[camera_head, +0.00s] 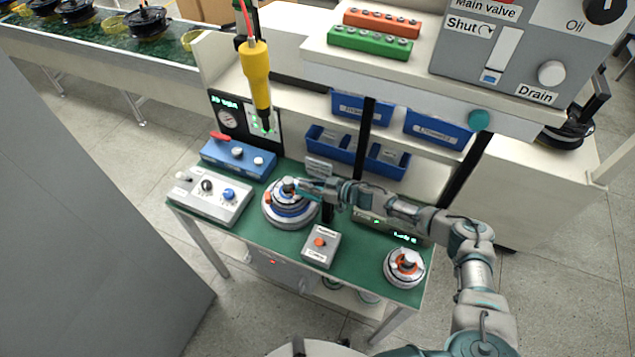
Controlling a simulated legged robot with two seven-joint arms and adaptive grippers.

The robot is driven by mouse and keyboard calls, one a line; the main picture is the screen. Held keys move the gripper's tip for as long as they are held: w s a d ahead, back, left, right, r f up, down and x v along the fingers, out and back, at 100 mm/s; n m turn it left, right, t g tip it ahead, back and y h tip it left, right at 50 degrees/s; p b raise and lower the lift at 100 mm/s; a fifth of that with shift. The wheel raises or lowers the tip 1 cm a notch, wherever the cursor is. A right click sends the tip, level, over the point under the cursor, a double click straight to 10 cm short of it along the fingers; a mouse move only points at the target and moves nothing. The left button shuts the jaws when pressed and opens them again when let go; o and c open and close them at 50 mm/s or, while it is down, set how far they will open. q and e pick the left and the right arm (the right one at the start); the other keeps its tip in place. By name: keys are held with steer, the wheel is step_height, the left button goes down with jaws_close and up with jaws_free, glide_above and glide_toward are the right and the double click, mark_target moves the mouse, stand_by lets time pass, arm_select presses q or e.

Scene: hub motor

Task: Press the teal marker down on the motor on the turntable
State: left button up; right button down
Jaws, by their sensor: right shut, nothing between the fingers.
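The motor (287,210) sits on the round turntable (283,223) on the green table (343,265). It has a blue band, a pale top disc and a dark centre piece, with an orange part at its left. My right arm comes in from the right, and my right gripper (303,188) is shut and empty at the motor's top right side. Its teal fingertips hide part of the motor's top. I cannot tell whether they touch it, and I cannot tell a separate teal marker from the fingertips. My left gripper is not in view.
A yellow screwdriver (257,75) hangs behind the motor. A blue box (238,158), a grey control box (212,198) and a red-button box (321,246) surround the motor. A second round unit (405,267) stands at the right. Blue bins (345,145) line the back.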

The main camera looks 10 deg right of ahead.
step_height(320, 180, up, 3)
steer(key=p, duration=0.3)
steer(key=shift+r, duration=0.2)
steer(key=s+d+r, duration=0.4)
steer(key=d+r, duration=0.2)
steer(key=shift+d+r+b, duration=0.2)
steer(key=shift+b, duration=0.2)
steer(key=shift+s, duration=0.1)
